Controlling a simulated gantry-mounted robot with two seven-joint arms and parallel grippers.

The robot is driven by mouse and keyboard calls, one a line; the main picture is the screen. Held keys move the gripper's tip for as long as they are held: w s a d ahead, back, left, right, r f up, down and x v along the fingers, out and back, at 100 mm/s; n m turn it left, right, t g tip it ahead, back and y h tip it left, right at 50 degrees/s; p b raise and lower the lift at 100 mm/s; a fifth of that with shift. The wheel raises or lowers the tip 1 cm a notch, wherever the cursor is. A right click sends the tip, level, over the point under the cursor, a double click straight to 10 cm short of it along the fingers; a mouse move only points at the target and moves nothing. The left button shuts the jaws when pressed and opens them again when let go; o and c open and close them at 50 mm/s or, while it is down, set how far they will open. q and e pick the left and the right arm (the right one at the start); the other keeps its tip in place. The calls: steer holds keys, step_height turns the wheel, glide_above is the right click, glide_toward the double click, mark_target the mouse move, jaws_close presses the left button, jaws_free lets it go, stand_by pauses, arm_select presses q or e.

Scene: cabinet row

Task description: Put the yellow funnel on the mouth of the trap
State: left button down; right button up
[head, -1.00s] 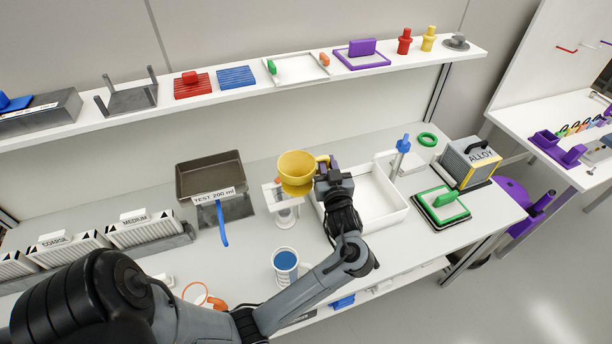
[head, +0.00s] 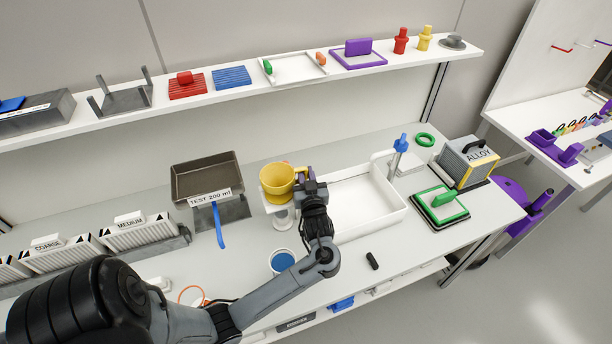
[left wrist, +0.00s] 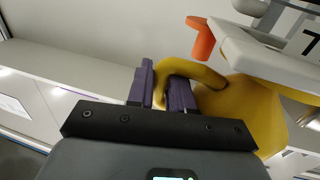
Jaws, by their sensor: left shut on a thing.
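The yellow funnel (head: 275,184) is in my left gripper (head: 306,184), which is shut on the funnel's side handle. In the left wrist view, the purple fingers (left wrist: 163,88) stand on either side of the yellow handle (left wrist: 192,62), and the funnel body (left wrist: 255,105) is at the right. The trap (head: 283,218), a white stand with a clear vessel, is directly below the funnel in the head view. The funnel hides the trap's mouth, so I cannot tell whether they touch. My right gripper is not in view.
A white tray (head: 396,214) is right of the trap. A brown pan (head: 205,180) labelled TEST 200 ml is at left. A cup with blue contents (head: 282,259) stands in front, partly behind my arm. A small black object (head: 372,261) lies on the bench.

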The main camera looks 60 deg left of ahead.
arm_select(q)
steer(key=shift+f, duration=0.2)
steer(key=c, duration=1)
jaws_free()
steer(key=shift+r, duration=0.1)
